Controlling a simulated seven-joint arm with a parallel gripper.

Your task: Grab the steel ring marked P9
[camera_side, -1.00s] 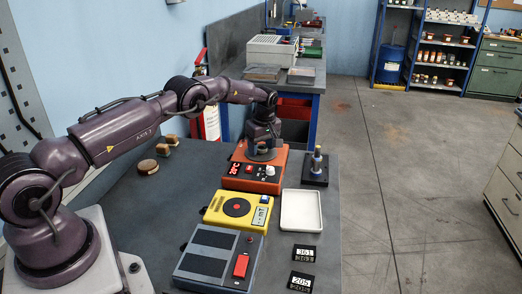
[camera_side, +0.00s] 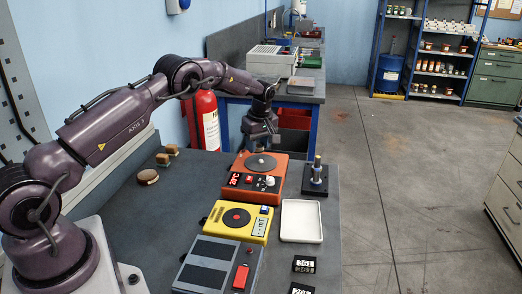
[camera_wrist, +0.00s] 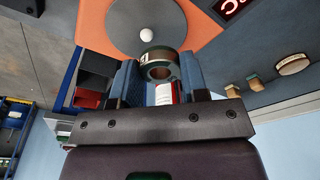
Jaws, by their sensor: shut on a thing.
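My gripper (camera_wrist: 160,84) is shut on a steel ring (camera_wrist: 160,55) with a dark greenish outer edge; one finger is on each side of it. No P9 marking can be read on it. In the side view my gripper (camera_side: 262,148) is above the back part of the orange hot plate (camera_side: 235,190), and the ring is too small or hidden to make out. In the wrist view a small white round thing (camera_wrist: 146,35) shows against the grey disc.
In front of the hot plate stand a yellow device (camera_side: 223,226) and a grey device with a red switch (camera_side: 208,264). To the right are a white tray (camera_side: 301,221) and a black stand with a post (camera_side: 315,182). Round and square brown pieces lie at the back left.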

